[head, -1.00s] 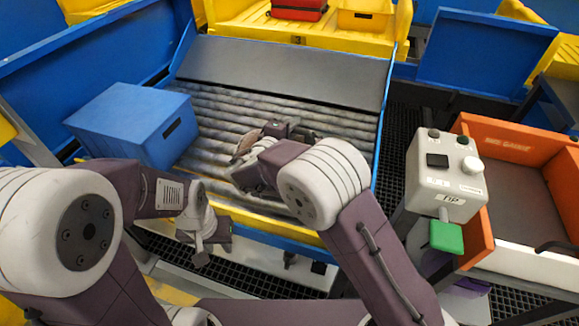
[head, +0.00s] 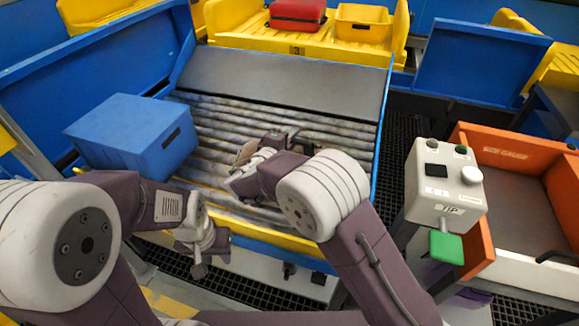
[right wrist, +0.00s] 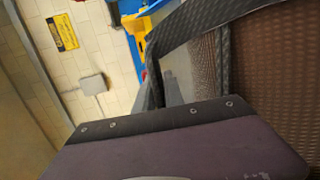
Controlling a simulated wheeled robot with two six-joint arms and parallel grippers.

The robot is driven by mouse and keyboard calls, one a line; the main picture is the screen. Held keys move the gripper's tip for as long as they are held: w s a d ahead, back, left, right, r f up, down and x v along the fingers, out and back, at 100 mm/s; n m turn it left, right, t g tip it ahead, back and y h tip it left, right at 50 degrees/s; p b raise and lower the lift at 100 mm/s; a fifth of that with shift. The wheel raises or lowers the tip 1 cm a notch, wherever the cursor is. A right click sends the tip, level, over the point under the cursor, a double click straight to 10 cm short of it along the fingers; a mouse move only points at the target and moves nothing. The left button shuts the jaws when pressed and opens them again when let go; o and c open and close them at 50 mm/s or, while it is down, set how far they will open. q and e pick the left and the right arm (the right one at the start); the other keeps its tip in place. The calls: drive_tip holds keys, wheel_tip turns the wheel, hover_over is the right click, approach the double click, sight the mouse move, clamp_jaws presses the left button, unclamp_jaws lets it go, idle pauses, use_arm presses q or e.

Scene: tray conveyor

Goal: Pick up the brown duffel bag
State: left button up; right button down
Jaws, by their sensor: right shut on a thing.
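The brown duffel bag (right wrist: 275,75) shows in the right wrist view as brown woven fabric with a dark strap at the right edge. In the head view only a small brown patch (head: 246,152) shows beside my right gripper, and most of the bag is hidden by my arm. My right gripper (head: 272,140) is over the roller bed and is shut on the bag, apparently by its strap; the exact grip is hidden. My left gripper (head: 200,266) hangs at the front edge of the conveyor, away from the bag; its jaws are too small to judge.
A blue box (head: 115,120) stands at the left of the rollers (head: 335,150). A red suitcase (head: 297,15) and a yellow tray (head: 362,24) are on the yellow conveyor behind. A white control box with a green paddle (head: 446,245) and an orange bin (head: 478,225) stand at right.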

drive_tip(key=shift+w+r, duration=0.15)
drive_tip(key=shift+r, duration=0.55)
wheel_tip(320, 180, up, 3)
drive_tip(key=shift+f+p, duration=0.2)
drive_tip(key=shift+p, duration=0.25)
drive_tip(key=w+d+r, duration=0.1)
drive_tip(key=d+r, duration=0.6)
drive_tip(key=d, duration=0.4)
drive_tip(key=shift+w+d, duration=0.3)
drive_tip(key=shift+w, duration=0.05)
